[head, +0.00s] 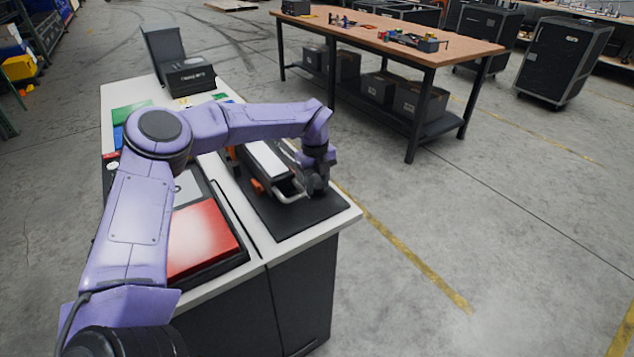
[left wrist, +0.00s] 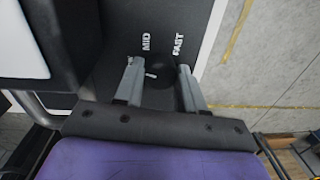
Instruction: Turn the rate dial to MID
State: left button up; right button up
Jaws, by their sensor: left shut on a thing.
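My left gripper (head: 314,186) reaches over the near right end of a dark panel (head: 285,226) on the bench. In the left wrist view, its two fingers (left wrist: 160,84) stand on either side of the dark round rate dial (left wrist: 165,76) and are shut on it. A short white mark shows on the dial near the left finger. The white words MID (left wrist: 146,42) and FAST (left wrist: 179,44) are printed on the panel beyond the dial. I cannot tell exactly which word the mark points at. In the head view the gripper hides the dial. My right gripper is not in view.
A white-topped unit with a pale handle (head: 291,194) and orange parts lies beside the gripper. A red-topped case (head: 203,240) is left of the panel. An open black box (head: 188,77) stands at the bench's far end. Another table (head: 400,40) stands beyond open floor.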

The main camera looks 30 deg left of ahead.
aim_at(316, 184)
pick_arm(q)
jog(key=m, duration=0.4)
jog(key=shift+m, duration=0.3)
jog(key=shift+w+r+m+p, duration=0.1)
jog(key=shift+m+p, duration=0.4)
jog(key=shift+m, duration=1.4)
jog(key=o, duration=1.1)
jog(key=shift+c, duration=0.2)
notch_tip(316, 184, up, 10)
jog(key=b, duration=0.1)
jog(key=shift+a+r, duration=0.25)
jog(key=shift+a, duration=0.05)
